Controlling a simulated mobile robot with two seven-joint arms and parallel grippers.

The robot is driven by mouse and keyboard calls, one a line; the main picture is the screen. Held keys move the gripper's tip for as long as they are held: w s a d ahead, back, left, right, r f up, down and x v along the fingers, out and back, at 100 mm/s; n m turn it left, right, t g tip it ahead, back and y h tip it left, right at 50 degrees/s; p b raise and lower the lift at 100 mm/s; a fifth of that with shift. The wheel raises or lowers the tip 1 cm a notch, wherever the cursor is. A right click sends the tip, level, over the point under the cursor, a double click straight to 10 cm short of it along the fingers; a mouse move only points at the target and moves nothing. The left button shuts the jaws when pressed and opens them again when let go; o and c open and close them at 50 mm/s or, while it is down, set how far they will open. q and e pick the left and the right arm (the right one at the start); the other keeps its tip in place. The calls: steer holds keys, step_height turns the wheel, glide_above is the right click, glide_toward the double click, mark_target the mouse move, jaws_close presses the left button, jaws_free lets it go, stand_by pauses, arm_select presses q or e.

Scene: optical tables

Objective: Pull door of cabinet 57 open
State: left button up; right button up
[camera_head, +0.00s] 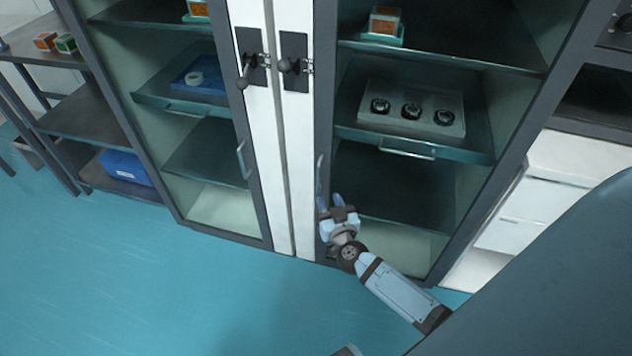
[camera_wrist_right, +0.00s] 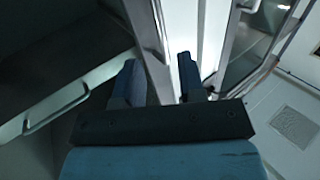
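A tall grey-framed cabinet (camera_head: 325,60) with two glass doors fills the middle of the head view; no number is legible. Both doors look closed. The right door's upright handle (camera_head: 320,180) stands near its inner edge, and the left door has a similar handle (camera_head: 242,160). My right gripper (camera_head: 334,208) is at the lower end of the right handle. In the right wrist view its two dark fingers (camera_wrist_right: 160,82) are apart, with a pale upright strip of the door between or behind them; I cannot tell whether they touch the handle.
Inside, a tray with several round dark parts (camera_head: 412,108) and a blue tray (camera_head: 200,76) rest on shelves. A shelf unit with a blue bin (camera_head: 125,167) stands left, white drawers (camera_head: 535,195) right. The front floor is clear.

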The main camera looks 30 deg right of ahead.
mark_target(319, 182)
steer(key=b+x, duration=0.1)
steer(key=x, duration=0.7)
steer(key=shift+w, duration=0.3)
jaws_close()
